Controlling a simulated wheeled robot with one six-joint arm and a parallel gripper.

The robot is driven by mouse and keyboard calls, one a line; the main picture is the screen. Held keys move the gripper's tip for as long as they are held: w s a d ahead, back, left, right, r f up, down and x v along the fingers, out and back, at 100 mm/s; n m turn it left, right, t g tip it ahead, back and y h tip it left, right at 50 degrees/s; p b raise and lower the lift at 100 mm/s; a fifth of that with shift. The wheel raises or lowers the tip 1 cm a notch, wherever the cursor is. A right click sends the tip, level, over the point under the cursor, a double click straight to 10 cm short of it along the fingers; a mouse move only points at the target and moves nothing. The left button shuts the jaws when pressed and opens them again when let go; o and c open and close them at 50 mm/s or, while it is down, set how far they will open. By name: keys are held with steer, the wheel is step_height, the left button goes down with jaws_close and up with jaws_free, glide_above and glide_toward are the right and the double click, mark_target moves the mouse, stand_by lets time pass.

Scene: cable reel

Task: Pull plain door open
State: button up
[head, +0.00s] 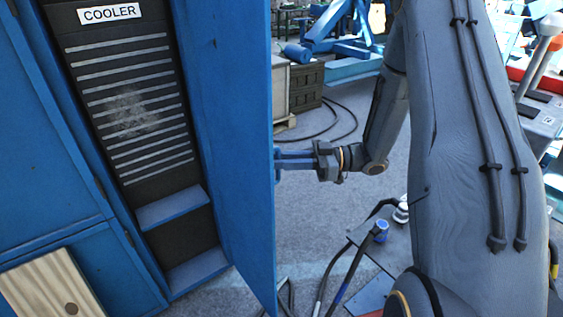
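The plain blue door (238,120) stands swung open beside the cabinet, its flat blue face toward me and its near edge upright in the middle of the head view. My gripper (280,164) is at the right side of this edge, with its blue fingers pointing left at the door. The fingertips are partly hidden by the door, so I cannot tell whether they are closed on anything. No handle shows. The opening left of the door shows a dark slatted panel (130,105) under a white COOLER label (110,13).
Blue cabinet fronts (50,150) fill the left, with a wooden board (50,285) at lower left. Crates (304,88) and a blue stand (345,45) are behind. A cable (340,133) lies on the grey floor. A low cart (375,255) with hoses stands at lower middle.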

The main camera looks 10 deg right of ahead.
steer(key=shift+o, duration=1.4)
steer(key=shift+w+a, duration=0.1)
steer(key=shift+w, duration=0.1)
steer(key=shift+s+d, duration=0.1)
steer(key=shift+d, duration=0.1)
steer(key=s+d+b, duration=0.1)
steer(key=d+b, duration=0.1)
steer(key=d, duration=0.5)
steer(key=shift+s+d, duration=0.15)
steer(key=shift+d, duration=0.1)
